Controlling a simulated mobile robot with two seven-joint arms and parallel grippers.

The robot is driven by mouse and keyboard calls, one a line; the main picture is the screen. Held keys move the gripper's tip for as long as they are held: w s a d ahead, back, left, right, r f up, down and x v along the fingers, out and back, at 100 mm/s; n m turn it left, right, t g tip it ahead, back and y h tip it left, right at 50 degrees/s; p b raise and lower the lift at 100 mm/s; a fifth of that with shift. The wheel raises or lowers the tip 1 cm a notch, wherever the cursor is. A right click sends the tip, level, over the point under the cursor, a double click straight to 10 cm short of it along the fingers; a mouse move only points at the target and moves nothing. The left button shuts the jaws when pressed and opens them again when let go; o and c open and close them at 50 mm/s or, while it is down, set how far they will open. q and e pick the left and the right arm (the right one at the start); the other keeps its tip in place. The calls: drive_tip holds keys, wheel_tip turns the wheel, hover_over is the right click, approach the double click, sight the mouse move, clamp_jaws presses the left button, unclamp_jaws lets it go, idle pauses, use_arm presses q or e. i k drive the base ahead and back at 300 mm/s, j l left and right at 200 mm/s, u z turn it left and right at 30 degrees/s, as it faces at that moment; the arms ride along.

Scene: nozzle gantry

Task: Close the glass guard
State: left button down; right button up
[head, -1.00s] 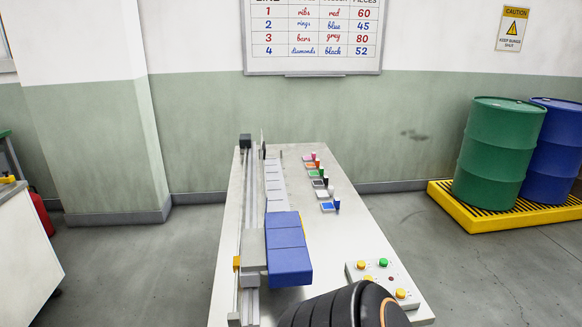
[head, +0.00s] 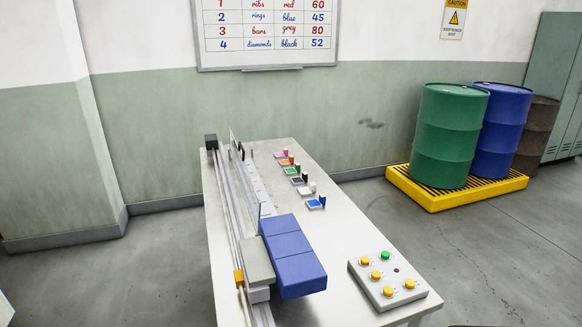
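The glass guard (head: 246,180) looks like a thin, clear upright pane along the gantry on the table, seen almost edge-on in the head view. Its near edge stands just behind the blue blocks, and its far end is near the dark end block of the rail. I cannot tell exactly how far it is open. The gantry rail (head: 225,195) runs lengthwise on the table's left side, with a grey carriage and a blue three-part block (head: 290,252) at the near end. Neither of my grippers is in view.
A control box (head: 388,281) with yellow and green buttons sits at the table's near right. Several small coloured pads with pegs (head: 303,190) line the table's far right. Drums stand on a yellow pallet (head: 455,191) at right. Floor between table and pallet is clear.

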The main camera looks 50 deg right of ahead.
sight(242, 173)
drive_tip(key=i+j+z, duration=0.1)
drive_tip(key=i+z, duration=0.15)
drive_tip(key=z, duration=0.25)
drive_tip(key=i+j+z, duration=0.15)
drive_tip(key=z, duration=0.35)
drive_tip(key=i+j+z, duration=0.25)
drive_tip(key=z, duration=0.2)
drive_tip(key=k+j, duration=0.1)
drive_tip(key=j, duration=0.65)
drive_tip(key=i+j, duration=0.1)
drive_tip(key=j, duration=0.35)
drive_tip(key=j+z, duration=0.15)
drive_tip(key=j, duration=0.3)
drive_tip(key=i, duration=0.05)
